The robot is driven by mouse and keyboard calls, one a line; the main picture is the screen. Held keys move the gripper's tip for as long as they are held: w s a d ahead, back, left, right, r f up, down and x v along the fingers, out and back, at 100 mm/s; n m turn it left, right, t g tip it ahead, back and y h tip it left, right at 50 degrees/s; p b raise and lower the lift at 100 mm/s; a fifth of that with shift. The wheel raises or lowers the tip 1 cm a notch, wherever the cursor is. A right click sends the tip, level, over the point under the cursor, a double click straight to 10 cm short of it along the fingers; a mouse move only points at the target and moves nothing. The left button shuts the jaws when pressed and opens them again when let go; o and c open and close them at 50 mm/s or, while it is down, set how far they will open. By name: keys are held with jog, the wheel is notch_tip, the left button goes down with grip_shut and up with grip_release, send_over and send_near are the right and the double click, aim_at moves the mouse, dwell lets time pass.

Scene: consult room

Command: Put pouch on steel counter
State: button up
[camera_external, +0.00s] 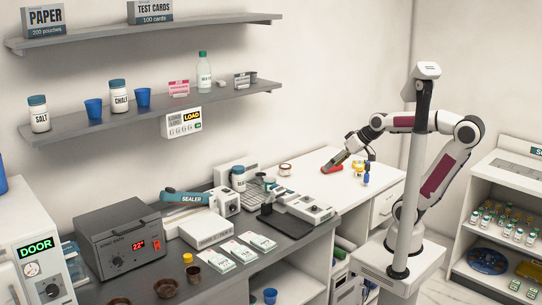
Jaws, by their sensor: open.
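Three flat white packets with green print (240,249) lie side by side on the dark grey counter (284,270), far to the left of my gripper. I cannot tell which thing is the pouch. The grey counter, which looks like the steel one, runs across the front left and meets the white worktop (312,166).
A sealer (190,199), a white box (205,229), a grey bath unit (120,238) and small brown bowls (167,287) crowd the grey counter. A red item (332,169) lies on the white worktop. Shelves (150,106) hang above. A white rack (500,225) stands right.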

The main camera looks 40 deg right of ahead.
jog(key=s+d+f+m+g+h, duration=0.1)
jog(key=s+d+f+g+h, duration=0.1)
jog(key=s+d+f, duration=0.4)
jog(key=s+d+h, duration=0.1)
jog(key=s+d, duration=0.2)
jog(key=shift+s+m, duration=0.35)
jog(key=shift+m, duration=0.05)
